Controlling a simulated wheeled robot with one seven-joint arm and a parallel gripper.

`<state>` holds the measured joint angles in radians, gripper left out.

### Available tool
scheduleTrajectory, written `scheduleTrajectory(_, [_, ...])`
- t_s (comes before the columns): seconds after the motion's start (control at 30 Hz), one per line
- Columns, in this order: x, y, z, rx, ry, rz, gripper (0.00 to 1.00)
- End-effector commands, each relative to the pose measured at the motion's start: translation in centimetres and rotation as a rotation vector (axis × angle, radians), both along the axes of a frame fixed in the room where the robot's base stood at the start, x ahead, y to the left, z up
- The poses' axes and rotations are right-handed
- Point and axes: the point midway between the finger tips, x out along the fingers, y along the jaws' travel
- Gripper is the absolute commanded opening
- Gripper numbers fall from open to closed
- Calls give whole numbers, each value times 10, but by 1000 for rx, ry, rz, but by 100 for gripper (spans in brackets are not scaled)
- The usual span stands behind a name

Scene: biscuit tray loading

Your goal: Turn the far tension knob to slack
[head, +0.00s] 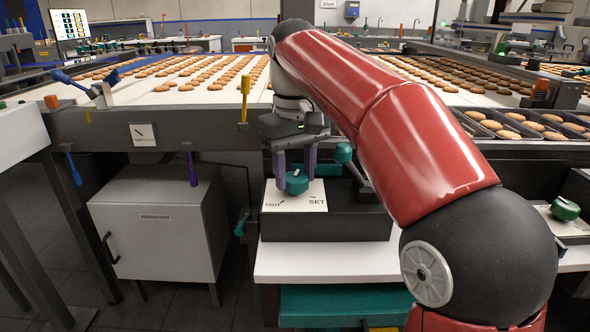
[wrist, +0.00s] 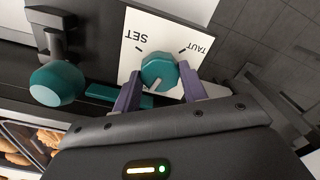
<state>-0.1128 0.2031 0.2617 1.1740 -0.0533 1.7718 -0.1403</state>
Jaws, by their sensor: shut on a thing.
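A teal tension knob (head: 297,184) stands on a white plate (head: 307,201) marked TAUT and SET, on a dark box in the head view. In the wrist view the knob (wrist: 160,69) sits between the two purple fingers of my gripper (wrist: 159,75), which is shut on it. A pale pointer line on the knob points toward the gripper side, away from the TAUT and SET marks. No slack label shows; the gripper hides part of the plate. In the head view my gripper (head: 296,176) reaches down onto the knob from above.
A teal ball-ended lever (head: 343,153) stands right beside the plate; it also shows in the wrist view (wrist: 57,83). Another green knob (head: 565,208) is at the far right. Biscuits lie on the conveyor (head: 200,100) behind. A white cabinet (head: 155,228) stands left.

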Motion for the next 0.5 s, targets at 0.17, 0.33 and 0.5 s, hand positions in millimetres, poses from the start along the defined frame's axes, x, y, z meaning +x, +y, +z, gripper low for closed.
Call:
scheduleTrajectory(0.17, [0, 0, 1, 2, -6, 121, 20])
scheduleTrajectory(0.33, [1, 1, 1, 2, -6, 202, 20])
scheduleTrajectory(0.5, [1, 1, 1, 1, -6, 249, 20])
